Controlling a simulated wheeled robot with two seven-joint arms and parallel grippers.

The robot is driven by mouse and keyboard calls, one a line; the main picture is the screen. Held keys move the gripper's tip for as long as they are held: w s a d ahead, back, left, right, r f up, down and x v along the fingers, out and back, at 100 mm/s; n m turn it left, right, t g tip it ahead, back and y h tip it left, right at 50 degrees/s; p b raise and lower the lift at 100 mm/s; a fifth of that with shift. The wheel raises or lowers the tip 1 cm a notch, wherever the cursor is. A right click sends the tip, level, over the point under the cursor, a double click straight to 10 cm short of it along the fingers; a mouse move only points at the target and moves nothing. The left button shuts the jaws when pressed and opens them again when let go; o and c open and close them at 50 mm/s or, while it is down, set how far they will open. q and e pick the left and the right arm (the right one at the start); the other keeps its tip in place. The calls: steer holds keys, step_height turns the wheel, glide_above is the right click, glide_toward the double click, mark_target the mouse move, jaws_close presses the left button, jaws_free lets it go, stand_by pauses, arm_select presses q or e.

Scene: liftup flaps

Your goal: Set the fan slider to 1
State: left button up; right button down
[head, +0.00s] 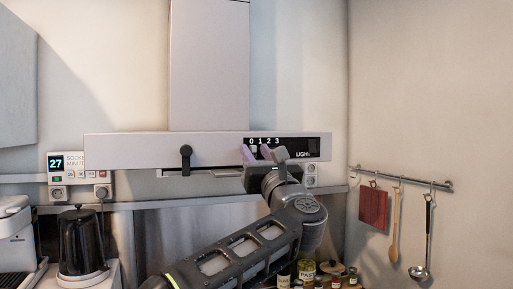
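The fan slider's black panel (318,143) is at the right end of the range hood's front (125,150), with the marks 0, 1, 2, 3 and the word LIGHT. A small pale piece that looks like the slider knob (254,149) shows just below the 0 mark, partly hidden by my gripper. My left gripper (257,153) is at the panel from below, its two purple fingertips apart, one on each side of the pale piece. I cannot tell whether they touch it. My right gripper is not in view.
A black knob handle (186,158) hangs on the hood's front, left of the panel. A black kettle (82,243) and a coffee machine stand at lower left. Jars (307,271) stand below the arm. A rail (405,179) with hanging utensils is on the right wall.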

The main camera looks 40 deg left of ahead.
arm_select(q)
steer(key=shift+c, duration=0.5)
jaws_close()
stand_by(0.9)
